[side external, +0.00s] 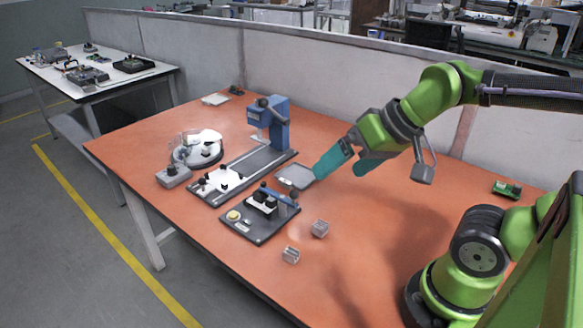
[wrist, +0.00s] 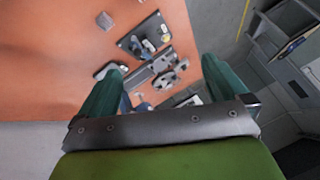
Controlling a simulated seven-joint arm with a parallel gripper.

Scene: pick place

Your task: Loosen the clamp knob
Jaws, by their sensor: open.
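A blue upright stand (side external: 279,125) on a long grey base carries a black knob (side external: 263,102) near its top. In front of it, a dark plate (side external: 246,232) bears a small black clamp fixture with a blue lever (side external: 277,194) and dark knob-like parts; I cannot tell which knob is the clamp knob. The plate also shows in the wrist view (wrist: 128,43). My gripper (side external: 338,172) is open and empty, its teal fingers apart, above the table to the right of both fixtures. In the wrist view my gripper (wrist: 168,68) spans toward the fixtures, with the left finger partly hiding things.
A grey tray (side external: 299,170) lies just left of my fingers. A round white dish (side external: 203,143) stands at left.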

